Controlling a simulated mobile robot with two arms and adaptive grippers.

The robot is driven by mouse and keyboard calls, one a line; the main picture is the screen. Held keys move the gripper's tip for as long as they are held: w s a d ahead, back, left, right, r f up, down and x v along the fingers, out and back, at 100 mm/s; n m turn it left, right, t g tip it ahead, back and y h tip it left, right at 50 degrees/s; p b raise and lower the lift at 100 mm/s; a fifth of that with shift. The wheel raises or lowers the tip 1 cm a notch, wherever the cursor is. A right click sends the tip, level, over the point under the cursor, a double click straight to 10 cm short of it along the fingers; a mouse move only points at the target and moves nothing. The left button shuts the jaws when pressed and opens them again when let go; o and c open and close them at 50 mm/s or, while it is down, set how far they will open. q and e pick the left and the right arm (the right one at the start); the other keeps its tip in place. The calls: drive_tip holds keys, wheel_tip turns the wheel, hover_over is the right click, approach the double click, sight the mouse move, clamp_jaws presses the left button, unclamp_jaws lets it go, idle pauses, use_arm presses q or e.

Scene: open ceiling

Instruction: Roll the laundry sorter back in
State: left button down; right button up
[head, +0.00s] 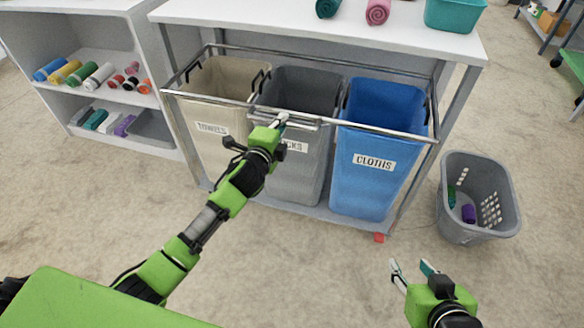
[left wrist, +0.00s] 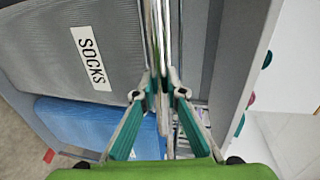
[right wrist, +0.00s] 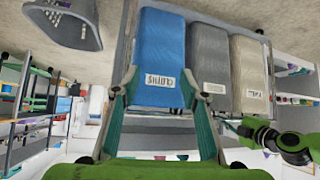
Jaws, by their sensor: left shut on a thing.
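The laundry sorter (head: 389,131) is a metal-railed frame with three bins at the white folding table. The bins are a beige TOWELS bin (head: 212,110), a grey SOCKS bin (head: 305,180) and a blue CLOTHS bin (head: 375,170). My left gripper (head: 282,120) is shut on the front handle (head: 308,121) near the SOCKS bin. The left wrist view shows the fingers (left wrist: 160,95) closed around the rail. My right gripper (head: 412,268) is open and empty, low in front and apart from the sorter.
The white table top (head: 300,22) is above the sorter's rear and holds rolled cloths and a teal bin (head: 455,12). A grey laundry basket (head: 478,215) stands on the floor at right. A white shelf unit (head: 105,60) is at left.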

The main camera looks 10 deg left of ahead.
sight(286, 111)
use_arm(q)
drive_tip(key=shift+r+b+x, duration=0.15)
drive_tip(key=shift+r+x, duration=0.1)
drive_tip(key=shift+x, duration=0.9)
drive_tip(key=shift+r+b+x, duration=0.15)
drive_tip(key=shift+r+x, duration=0.1)
drive_tip(key=shift+x, duration=0.9)
use_arm(e)
drive_tip(key=shift+w+a+r+t+y, duration=0.15)
drive_tip(key=shift+w+a+r+t, duration=0.1)
drive_tip(key=shift+w+r+t, duration=0.3)
drive_tip(key=shift+w+a+r+t+y, duration=0.2)
drive_tip(key=shift+w+r+t, duration=0.15)
drive_tip(key=shift+w+r, duration=0.3)
use_arm(q)
drive_tip(key=shift+w, duration=0.2)
use_arm(e)
drive_tip(key=shift+f, duration=0.1)
